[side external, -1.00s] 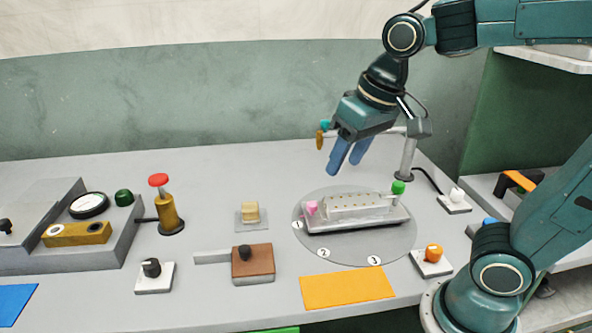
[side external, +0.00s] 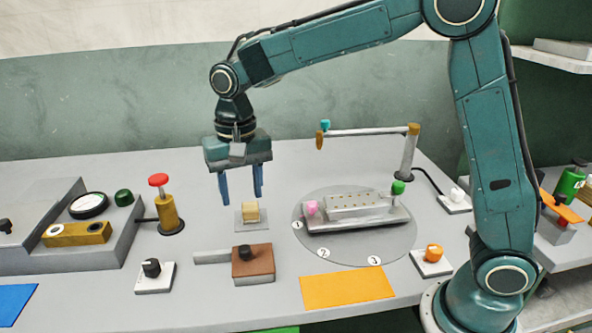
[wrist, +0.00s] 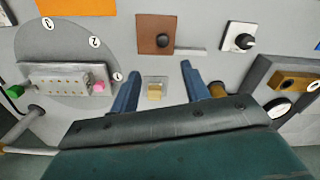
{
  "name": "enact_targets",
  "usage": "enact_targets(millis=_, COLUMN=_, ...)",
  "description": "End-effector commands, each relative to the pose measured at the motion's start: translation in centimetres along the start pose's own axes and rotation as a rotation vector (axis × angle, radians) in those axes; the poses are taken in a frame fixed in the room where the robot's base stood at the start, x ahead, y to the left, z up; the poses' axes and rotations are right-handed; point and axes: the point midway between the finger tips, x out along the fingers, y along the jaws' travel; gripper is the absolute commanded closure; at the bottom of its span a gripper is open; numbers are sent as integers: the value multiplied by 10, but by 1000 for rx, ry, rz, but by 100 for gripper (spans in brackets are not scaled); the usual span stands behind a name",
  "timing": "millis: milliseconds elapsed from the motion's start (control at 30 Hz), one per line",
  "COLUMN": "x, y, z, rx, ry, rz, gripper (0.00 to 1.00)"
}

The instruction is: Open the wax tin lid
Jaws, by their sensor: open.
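A brown square lid (side external: 252,262) with a black knob (side external: 244,253), which looks like the wax tin's, sits front centre with a flat grey strip (side external: 212,257) reaching left. The lid also shows at the top middle of the wrist view (wrist: 152,28), knob upward. My gripper (side external: 242,195) points down, open, above and around the level of a small tan block (side external: 251,211) on a grey pad, behind the lid. In the wrist view, my two blue fingers (wrist: 158,78) stand apart with the tan block (wrist: 155,91) between them in the picture. Nothing is held.
A round grey turntable (side external: 350,255) with a perforated block stands right, under a swing arm (side external: 365,132). A red-topped brass post (side external: 165,205) and a gauge station (side external: 90,205) stand left. A black-knobbed dial (side external: 152,268) and an orange mat (side external: 347,287) lie in front.

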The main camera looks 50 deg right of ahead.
Motion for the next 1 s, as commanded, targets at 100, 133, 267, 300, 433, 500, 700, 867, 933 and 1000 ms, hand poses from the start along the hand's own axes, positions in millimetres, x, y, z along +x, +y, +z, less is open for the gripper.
enact_targets(millis=100, x=7, y=-6, z=-2, rx=11, ry=-9, rz=9, gripper=54)
enact_targets(millis=133, x=7, y=-7, z=-2, rx=13, ry=-10, rz=10, gripper=54)
enact_targets(millis=267, x=8, y=-8, z=-3, rx=16, ry=-11, rz=11, gripper=54)
enact_targets(millis=300, x=8, y=-8, z=-3, rx=16, ry=-11, rz=11, gripper=54)
enact_targets(millis=433, x=10, y=-8, z=-3, rx=16, ry=-11, rz=11, gripper=54)
enact_targets(millis=500, x=13, y=-7, z=-2, rx=15, ry=-12, rz=12, gripper=54)
enact_targets(millis=700, x=30, y=-7, z=-2, rx=15, ry=-13, rz=13, gripper=54)
enact_targets(millis=867, x=52, y=-6, z=-2, rx=15, ry=-14, rz=14, gripper=54)
enact_targets(millis=933, x=62, y=-6, z=-2, rx=15, ry=-13, rz=13, gripper=54)
enact_targets(millis=1000, x=74, y=-6, z=-1, rx=15, ry=-14, rz=14, gripper=54)
